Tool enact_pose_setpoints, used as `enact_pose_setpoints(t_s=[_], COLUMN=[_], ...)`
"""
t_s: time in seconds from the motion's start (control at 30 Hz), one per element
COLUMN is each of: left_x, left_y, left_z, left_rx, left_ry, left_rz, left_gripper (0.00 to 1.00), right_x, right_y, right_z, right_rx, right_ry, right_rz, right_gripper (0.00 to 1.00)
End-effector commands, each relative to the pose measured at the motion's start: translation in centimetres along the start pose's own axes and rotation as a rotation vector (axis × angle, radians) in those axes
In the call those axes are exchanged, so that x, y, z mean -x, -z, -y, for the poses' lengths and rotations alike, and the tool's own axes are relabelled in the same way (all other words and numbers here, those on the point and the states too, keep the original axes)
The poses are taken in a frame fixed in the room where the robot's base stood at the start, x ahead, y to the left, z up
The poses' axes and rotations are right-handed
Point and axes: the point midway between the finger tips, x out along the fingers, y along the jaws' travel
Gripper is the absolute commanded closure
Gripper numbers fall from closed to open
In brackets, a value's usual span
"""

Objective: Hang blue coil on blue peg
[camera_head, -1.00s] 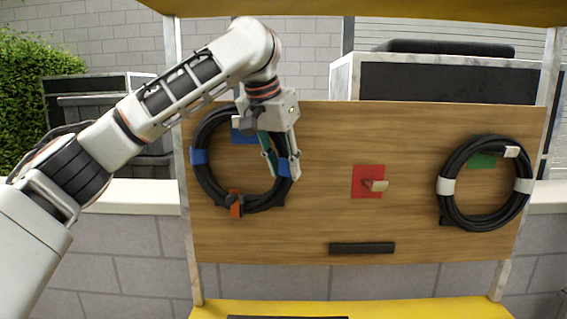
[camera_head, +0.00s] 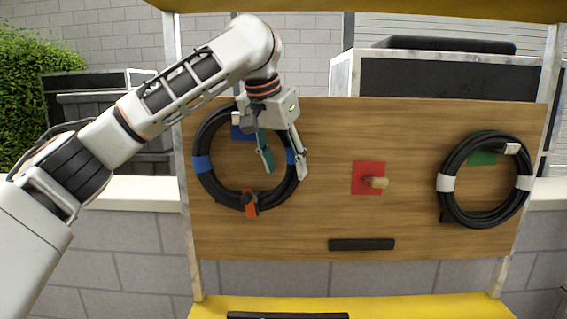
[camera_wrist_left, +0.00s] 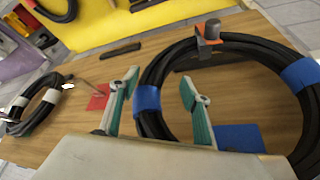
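The blue coil, a black cable loop (camera_head: 206,182) with blue tape bands and an orange clip, is upright against the wooden board at left. Its upper part is at the blue peg's plate (camera_head: 241,133); the gripper partly hides the peg, so I cannot tell exactly how the loop rests on it. My left gripper (camera_head: 285,172) is open, its fingers on either side of the coil's right-hand blue band. In the left wrist view that band (camera_wrist_left: 147,99) lies between the spread fingers (camera_wrist_left: 157,103), with gaps visible. My right gripper is not in view.
A red plate with a peg (camera_head: 367,180) is bare at the board's middle. A black coil with white bands (camera_head: 448,206) hangs by a green plate (camera_head: 482,158) at right. A black bar (camera_head: 361,245) is low on the board. A yellow surface (camera_head: 400,308) lies below.

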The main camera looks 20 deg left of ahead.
Motion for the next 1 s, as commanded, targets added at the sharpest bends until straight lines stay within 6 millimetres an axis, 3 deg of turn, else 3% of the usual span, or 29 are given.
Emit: enact_pose_setpoints(t_s=[0.17,0.43,1.0], left_x=[0.6,5.5,9.7], left_y=[0.0,0.0,-9.5], left_z=[0.1,0.1,-0.2], left_rx=[0.000,0.000,-0.002], left_ry=[0.003,0.005,0.005], left_rz=[0.001,-0.006,-0.004], left_gripper=[0.53,0.53,0.53], right_x=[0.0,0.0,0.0], right_y=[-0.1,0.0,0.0], right_z=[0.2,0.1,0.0], right_rx=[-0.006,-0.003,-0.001], right_ry=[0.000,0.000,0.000], right_rz=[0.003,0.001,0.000], right_gripper=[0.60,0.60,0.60])
